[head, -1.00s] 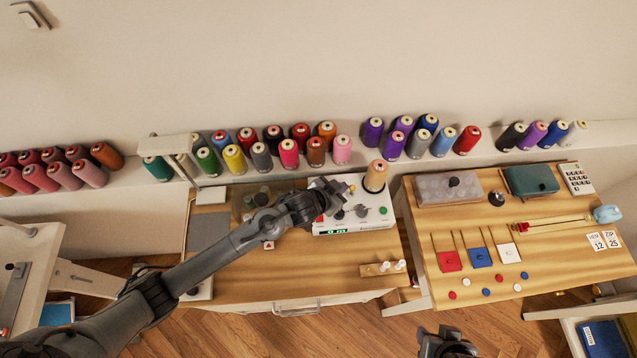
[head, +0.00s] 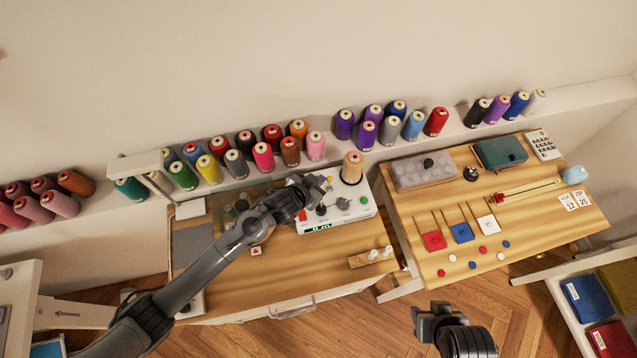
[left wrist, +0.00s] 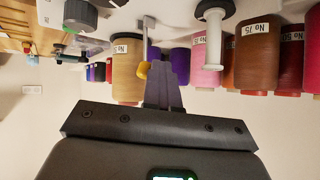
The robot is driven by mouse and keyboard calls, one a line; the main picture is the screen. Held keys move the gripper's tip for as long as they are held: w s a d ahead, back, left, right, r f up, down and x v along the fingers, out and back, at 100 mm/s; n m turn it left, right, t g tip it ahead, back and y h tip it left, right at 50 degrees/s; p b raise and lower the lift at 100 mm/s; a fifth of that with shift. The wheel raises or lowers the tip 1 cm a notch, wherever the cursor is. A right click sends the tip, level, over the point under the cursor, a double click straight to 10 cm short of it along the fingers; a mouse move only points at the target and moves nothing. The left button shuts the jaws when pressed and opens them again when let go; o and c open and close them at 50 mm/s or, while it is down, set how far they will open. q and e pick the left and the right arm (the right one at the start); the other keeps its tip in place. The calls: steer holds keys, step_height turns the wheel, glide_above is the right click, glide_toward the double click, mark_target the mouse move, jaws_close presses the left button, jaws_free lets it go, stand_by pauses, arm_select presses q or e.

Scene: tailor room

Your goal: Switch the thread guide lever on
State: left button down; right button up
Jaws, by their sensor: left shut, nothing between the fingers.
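My left gripper (left wrist: 165,72) is shut and empty. Its fingertips are right beside the yellow knob, on its right in the left wrist view; I cannot tell whether they touch. In the head view my left gripper (head: 322,183) reaches over the machine and hides part of its top. My right gripper (head: 431,311) is low in the head view, away from the machine; its jaws are unclear.
A tan thread cone (head: 352,166) stands at the machine's back. A green button (head: 364,200) and dark knobs are on its top. Several thread cones line the shelf behind. A wooden block with white pegs (head: 372,256) lies in front. The right desk (head: 520,232) holds sewing items.

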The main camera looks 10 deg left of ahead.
arm_select(q)
steer(key=shift+s+d+f, duration=0.1)
steer(key=shift+s+f, duration=0.3)
steer(key=shift+f, duration=0.35)
steer(key=shift+s+r, duration=0.3)
steer(key=w+r+p+v, duration=0.1)
steer(key=v, duration=0.9)
steer(key=shift+a+r, duration=0.2)
steer(key=shift+a, duration=0.05)
